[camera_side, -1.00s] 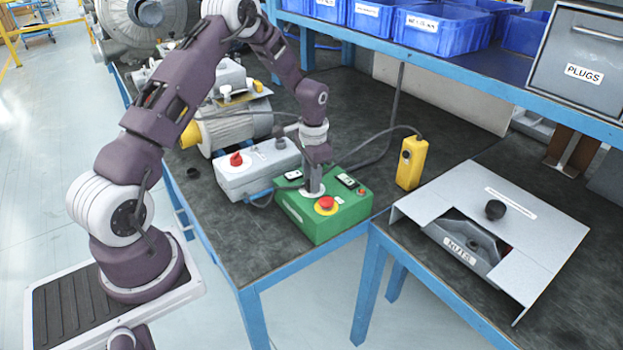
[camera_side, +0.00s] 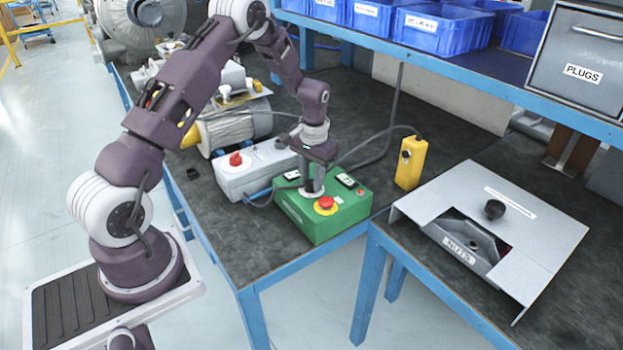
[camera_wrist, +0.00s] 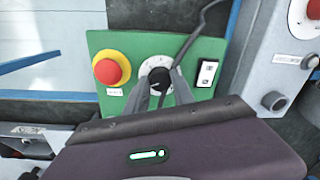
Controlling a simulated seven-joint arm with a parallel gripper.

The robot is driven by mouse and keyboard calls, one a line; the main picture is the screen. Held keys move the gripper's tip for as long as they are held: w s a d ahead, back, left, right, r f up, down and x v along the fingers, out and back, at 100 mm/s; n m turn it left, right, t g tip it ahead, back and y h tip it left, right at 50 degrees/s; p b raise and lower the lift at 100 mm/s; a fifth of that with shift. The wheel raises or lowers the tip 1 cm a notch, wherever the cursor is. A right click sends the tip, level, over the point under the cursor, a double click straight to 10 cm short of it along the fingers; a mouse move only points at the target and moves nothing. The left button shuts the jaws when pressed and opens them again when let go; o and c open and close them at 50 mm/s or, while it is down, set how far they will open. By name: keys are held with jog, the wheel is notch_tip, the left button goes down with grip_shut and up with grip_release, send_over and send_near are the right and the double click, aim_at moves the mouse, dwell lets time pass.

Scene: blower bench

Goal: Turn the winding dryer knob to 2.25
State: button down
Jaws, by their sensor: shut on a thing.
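The green control box (camera_side: 328,228) stands on the dark bench, and its top faces me in the wrist view (camera_wrist: 120,42). The dryer knob (camera_wrist: 160,76) is black, on a round white dial (camera_wrist: 152,64) in the middle of the box. My gripper (camera_wrist: 160,88) comes from above, one finger on each side of the knob, shut on it. In the side view my gripper (camera_side: 312,178) covers the knob; part of the white dial (camera_side: 312,194) shows beneath. The dial marks and the knob's setting are too small to read.
A red stop button (camera_side: 326,203) on yellow is close beside the dial. A white switch (camera_wrist: 207,72) is on its other side. A grey box with a red knob (camera_side: 236,160) stands to the left, a yellow pendant (camera_side: 411,164) to the right. A cable passes behind my gripper.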

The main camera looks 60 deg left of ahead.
jog(key=c, duration=1.1)
grip_release()
notch_tip(320, 180, up, 7)
jog(key=shift+d+r, duration=0.1)
jog(key=shift+d, duration=0.05)
